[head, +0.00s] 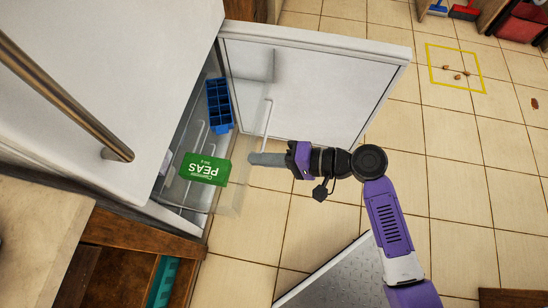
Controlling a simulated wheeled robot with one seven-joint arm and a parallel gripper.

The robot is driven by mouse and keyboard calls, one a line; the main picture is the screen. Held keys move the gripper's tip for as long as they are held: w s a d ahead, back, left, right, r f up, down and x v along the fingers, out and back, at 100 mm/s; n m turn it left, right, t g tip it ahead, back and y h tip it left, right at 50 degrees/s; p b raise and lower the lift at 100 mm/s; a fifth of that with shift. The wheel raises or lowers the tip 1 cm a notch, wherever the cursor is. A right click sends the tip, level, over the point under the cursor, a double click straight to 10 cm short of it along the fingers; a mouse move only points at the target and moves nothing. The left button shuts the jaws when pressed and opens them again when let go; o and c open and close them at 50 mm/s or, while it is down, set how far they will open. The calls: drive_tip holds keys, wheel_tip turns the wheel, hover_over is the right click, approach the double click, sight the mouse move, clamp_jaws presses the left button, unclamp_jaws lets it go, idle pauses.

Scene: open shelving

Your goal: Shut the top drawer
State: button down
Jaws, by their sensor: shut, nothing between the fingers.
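A transparent drawer (230,201) sticks out of the open white freezer compartment, its front standing clear of the cabinet. A green box of peas (203,169) lies in or over the drawer; which one I cannot tell through the clear plastic. My gripper (252,159) is shut and empty, pointing left at the outer side of the drawer front. Its tips are at or very close to the clear front; contact cannot be told. Any drawer below is hard to make out.
The white freezer door (330,75) stands wide open beyond my arm. A blue divided tray (219,104) is inside near the hinge side. A wooden cabinet (125,232) borders the lower left. The tiled floor at right is mostly clear, with small brown pieces in a yellow square (456,90).

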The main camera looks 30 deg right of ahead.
drive_tip(key=shift+w+a, duration=0.1)
idle(0.3)
drive_tip(key=w+a+p, duration=0.2)
drive_tip(key=w+a, duration=1.1)
drive_tip(key=shift+d, duration=0.1)
